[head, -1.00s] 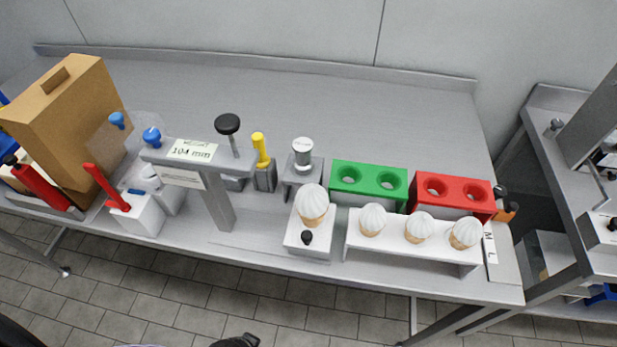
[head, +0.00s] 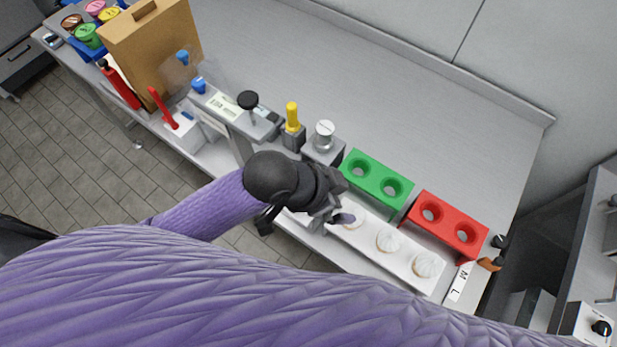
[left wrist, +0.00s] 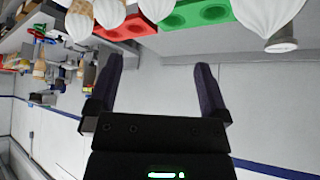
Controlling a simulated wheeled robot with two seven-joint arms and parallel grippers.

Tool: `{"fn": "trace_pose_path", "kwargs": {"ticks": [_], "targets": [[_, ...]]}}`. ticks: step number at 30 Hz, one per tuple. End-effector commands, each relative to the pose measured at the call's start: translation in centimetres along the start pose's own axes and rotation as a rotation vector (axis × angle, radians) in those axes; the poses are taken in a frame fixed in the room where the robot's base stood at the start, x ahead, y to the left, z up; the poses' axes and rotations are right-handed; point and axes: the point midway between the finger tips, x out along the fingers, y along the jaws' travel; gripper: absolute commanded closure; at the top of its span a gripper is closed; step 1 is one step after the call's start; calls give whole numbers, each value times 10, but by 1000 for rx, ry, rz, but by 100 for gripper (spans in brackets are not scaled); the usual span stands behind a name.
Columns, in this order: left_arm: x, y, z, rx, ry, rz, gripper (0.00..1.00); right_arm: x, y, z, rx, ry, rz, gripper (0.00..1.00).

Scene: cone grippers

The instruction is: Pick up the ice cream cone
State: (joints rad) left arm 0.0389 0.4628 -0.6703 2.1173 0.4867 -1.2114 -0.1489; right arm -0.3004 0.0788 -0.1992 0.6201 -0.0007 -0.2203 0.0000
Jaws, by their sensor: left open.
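White-topped ice cream cones stand in a white rack (head: 363,268) in the head view: one at the left (head: 355,218) close to my gripper, a middle one (head: 389,240) and a right one (head: 427,264). My left gripper (head: 333,217) is at the rack's left end, with its fingers partly hidden by the wrist. The single cone on the small white stand is hidden behind my arm. In the left wrist view my left gripper (left wrist: 157,68) is open with nothing between its fingers. Several white cone tops line the upper edge there, beyond the fingertips, including a large one (left wrist: 275,18) at the right.
A green two-hole block (head: 376,180) and a red two-hole block (head: 447,225) stand behind the rack. A silver-topped post (head: 324,136), a yellow-handled tool (head: 292,116) and a cardboard box (head: 155,45) stand farther left. The steel bench (head: 400,90) is clear at the back.

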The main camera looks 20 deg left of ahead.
Motion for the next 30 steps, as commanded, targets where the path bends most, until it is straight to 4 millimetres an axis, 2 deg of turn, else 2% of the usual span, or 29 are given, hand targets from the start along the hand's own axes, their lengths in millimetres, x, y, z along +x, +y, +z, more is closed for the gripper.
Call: {"fn": "trace_pose_path", "kwargs": {"ticks": [3, 7, 11, 15, 17, 26, 30], "targets": [[0, -2, -7, 142, -9, 59, 0, -3, -1, 0, 0, -1, -2, 100], [-5, -15, 0, 271, -59, 123, 0, -6, -1, 0, -1, -1, -1, 100], [-20, -50, 21, 324, -148, 151, 0, -10, 0, -1, -1, 0, 0, 100], [-43, -89, 43, 284, -214, 139, 0, -13, 0, -1, -1, 0, 0, 100], [-47, -96, 47, 267, -223, 136, 0, -12, 0, -1, -1, 1, 0, 100], [-1, -92, 60, 260, -226, 139, 0, -5, 0, 0, -1, 0, 1, 100], [28, -86, 63, 263, -226, 139, 0, -4, 1, 0, -1, 1, 1, 100]]}}
